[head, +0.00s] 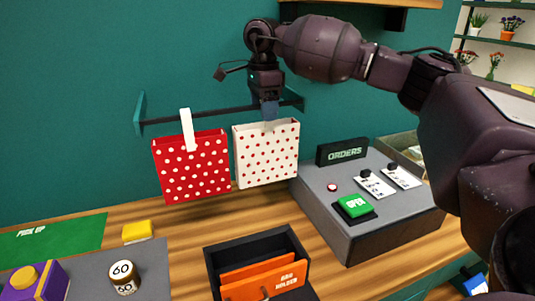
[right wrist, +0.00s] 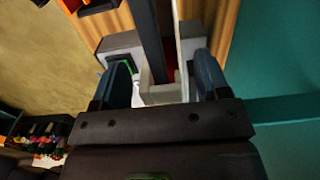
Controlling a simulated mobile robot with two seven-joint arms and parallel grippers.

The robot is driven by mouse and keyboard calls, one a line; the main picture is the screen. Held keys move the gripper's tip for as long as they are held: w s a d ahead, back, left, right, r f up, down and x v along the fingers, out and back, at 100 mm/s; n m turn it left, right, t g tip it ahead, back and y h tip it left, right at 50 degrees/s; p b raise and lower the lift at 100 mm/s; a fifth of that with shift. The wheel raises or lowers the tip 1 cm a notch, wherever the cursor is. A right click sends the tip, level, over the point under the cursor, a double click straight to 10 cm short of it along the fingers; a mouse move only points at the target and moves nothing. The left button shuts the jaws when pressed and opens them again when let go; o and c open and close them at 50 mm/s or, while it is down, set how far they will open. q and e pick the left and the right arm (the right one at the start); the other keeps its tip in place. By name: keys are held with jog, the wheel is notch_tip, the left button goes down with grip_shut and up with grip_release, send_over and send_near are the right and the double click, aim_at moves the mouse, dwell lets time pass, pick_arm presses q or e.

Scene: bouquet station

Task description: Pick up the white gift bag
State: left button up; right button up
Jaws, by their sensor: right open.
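The white gift bag (head: 266,158) with red dots hangs upright on the dark wall rail (head: 205,115), right of the red gift bag (head: 192,172) with white dots. My right gripper (head: 268,110) points down from above at the white bag's top edge. In the right wrist view the jaws (right wrist: 164,82) are apart, with a pale part of the white bag (right wrist: 160,95) between them. Whether either finger touches it I cannot tell. The white bag's handle is mostly hidden by the gripper in the head view. My left gripper is not in view.
Right of the bags is a grey counter unit with a green OPEN button (head: 354,207) and the ORDERS sign (head: 342,151).

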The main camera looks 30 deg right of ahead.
jog(key=shift+f, duration=0.1)
jog(key=shift+c, duration=0.2)
jog(key=c, duration=1.2)
jog(key=shift+c, duration=0.2)
